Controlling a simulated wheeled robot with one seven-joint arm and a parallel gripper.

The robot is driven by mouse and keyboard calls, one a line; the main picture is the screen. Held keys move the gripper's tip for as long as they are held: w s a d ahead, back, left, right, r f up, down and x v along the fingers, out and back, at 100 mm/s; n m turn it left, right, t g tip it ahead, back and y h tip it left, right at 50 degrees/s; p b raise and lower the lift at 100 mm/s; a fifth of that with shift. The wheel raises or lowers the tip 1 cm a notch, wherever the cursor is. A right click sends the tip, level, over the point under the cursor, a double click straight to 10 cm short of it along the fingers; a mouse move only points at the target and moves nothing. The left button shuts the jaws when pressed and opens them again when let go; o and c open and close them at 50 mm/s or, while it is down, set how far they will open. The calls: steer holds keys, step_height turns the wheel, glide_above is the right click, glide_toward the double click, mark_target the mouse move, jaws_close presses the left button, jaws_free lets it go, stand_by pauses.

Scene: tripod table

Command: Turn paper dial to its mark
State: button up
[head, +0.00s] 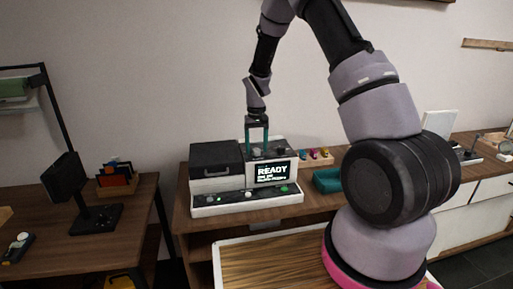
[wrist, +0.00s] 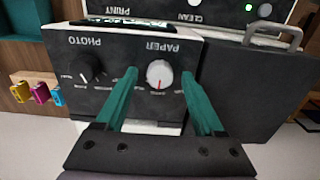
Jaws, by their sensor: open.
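The printer (head: 230,203) stands on the wooden table, with a black control panel on top. The paper dial (wrist: 160,75) is a pale round knob beside the upside-down word PAPER in the wrist view. A small red line shows near its lower edge; the small lettering around it is too blurred to read. My gripper (head: 257,153) points down over the panel. In the wrist view its teal fingers (wrist: 159,71) are open, one on each side of the dial, with gaps showing. Whether the fingertips reach down to the dial's height I cannot tell.
A black photo dial (wrist: 87,69) sits on the same panel. A black lid with a handle (wrist: 275,37) is beside the panel. The lit screen (head: 271,172) reads READY. Coloured cartridges (head: 315,155) and a teal tray (head: 328,181) are to the printer's right.

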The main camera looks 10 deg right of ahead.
mark_target(257, 149)
step_height(257, 149, up, 10)
steer(key=shift+r, duration=0.25)
stand_by(0.3)
steer(key=s+d+r+m+t+y, duration=0.1)
steer(key=s+d+r+t, duration=0.1)
steer(key=s+r, duration=0.55)
steer(key=s+d+r+m+t, duration=0.15)
steer(key=s+r, duration=0.25)
steer(key=r, duration=0.6)
steer(key=s+d+r+m+t, duration=0.1)
steer(key=s+r+t, duration=0.1)
steer(key=s, duration=0.7)
steer(key=s+d+r+t+y, duration=0.1)
steer(key=s+r, duration=0.3)
steer(key=s, duration=0.5)
steer(key=shift+s+d+r+m+t, duration=0.2)
steer(key=shift+s+r+m+t, duration=0.15)
steer(key=shift+s+r, duration=0.05)
